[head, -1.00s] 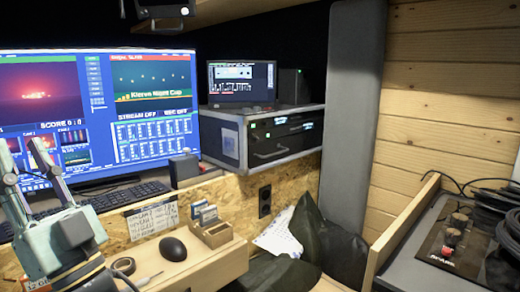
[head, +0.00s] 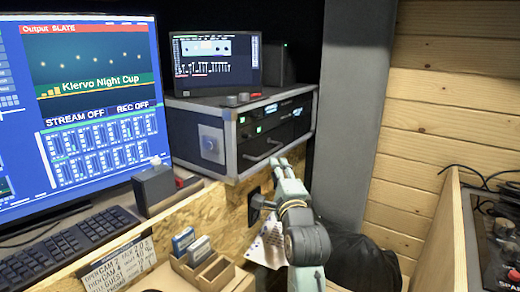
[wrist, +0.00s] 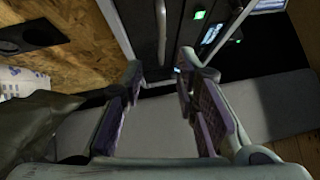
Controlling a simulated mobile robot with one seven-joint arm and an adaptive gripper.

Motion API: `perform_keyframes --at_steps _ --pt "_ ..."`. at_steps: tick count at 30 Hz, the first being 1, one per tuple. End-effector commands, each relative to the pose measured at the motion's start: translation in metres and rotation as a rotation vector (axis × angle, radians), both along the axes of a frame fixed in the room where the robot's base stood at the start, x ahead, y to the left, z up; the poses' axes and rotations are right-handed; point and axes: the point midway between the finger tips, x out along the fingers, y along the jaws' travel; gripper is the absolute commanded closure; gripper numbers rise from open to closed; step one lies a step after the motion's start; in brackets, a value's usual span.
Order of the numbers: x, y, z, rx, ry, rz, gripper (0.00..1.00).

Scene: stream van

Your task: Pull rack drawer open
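The rack (head: 235,172) is a black case with metal edges, standing on the wooden ledge. Its lower front holds a dark drawer (head: 285,138) with a bar handle (head: 262,153); the drawer looks shut. My gripper (head: 284,168) is raised in front of the rack's lower front edge, close to the handle. In the wrist view my gripper (wrist: 160,70) is open, with nothing between its fingers.
A small screen (head: 215,60) stands on the rack. The big monitor (head: 85,100) and keyboard (head: 65,245) are at left. A card holder (head: 203,268) sits on the desk below. A dark bag (head: 365,262) lies right of my arm, before the wood wall (head: 430,130).

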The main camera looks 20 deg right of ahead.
Motion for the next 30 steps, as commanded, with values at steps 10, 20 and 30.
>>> perform_keyframes --at_steps 10,20,30 --pt "0.061 -0.006 0.011 -0.004 0.001 0.003 0.72" --pt "0.098 -0.011 0.014 -0.006 0.0 0.001 0.72" --pt "0.1 -0.011 0.014 -0.006 -0.003 0.002 0.74"
